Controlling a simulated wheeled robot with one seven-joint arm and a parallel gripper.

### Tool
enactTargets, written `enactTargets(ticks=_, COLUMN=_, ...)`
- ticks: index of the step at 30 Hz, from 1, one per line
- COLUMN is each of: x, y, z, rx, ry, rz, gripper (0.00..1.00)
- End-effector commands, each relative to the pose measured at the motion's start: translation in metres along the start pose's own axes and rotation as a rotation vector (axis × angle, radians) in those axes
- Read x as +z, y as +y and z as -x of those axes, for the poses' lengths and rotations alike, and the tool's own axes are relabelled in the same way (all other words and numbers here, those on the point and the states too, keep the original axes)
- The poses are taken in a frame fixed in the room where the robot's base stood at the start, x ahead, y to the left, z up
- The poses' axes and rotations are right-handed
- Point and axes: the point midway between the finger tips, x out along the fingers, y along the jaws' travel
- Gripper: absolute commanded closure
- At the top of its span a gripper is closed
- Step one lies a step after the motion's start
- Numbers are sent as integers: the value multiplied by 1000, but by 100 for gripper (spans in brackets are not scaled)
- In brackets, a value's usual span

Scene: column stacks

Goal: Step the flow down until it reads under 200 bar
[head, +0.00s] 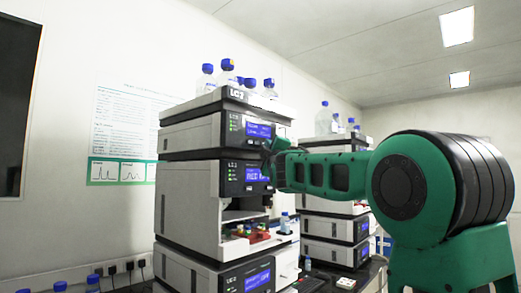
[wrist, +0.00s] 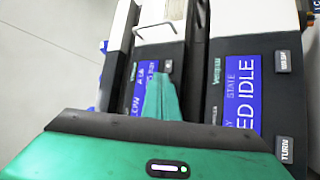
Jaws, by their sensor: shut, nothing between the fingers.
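A column stack labelled LC-2 (head: 225,170) stands in the middle of the head view. Its upper module has a lit blue display (head: 258,131); the text is too small to read there. In the wrist view this display (wrist: 140,88) appears sideways, partly covered by my fingers, and its reading cannot be made out. My gripper (wrist: 158,80) is shut and empty, in front of the upper module's panel. In the head view, my gripper (head: 275,150) is by the stack's right front edge; contact cannot be told.
The module below has another blue display (wrist: 243,95) reading "STATE" and "ED IDLE", with TURN (wrist: 284,150) and WASH (wrist: 283,61) buttons. Blue-capped bottles (head: 227,75) stand on top. A second stack (head: 335,225) is behind my arm. An open bay holds coloured vials (head: 245,232).

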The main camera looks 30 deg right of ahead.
Motion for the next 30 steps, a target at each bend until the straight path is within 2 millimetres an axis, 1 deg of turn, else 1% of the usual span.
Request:
enactTargets(ticks=6, x=5, y=5, z=7, rx=1, ry=0, rz=0, gripper=100)
enactTargets(ticks=20, x=8, y=8, z=10, rx=1, ry=-1, rz=0, gripper=100)
enactTargets(ticks=30, x=22, y=22, z=30, rx=1, ry=-1, rz=0, gripper=100)
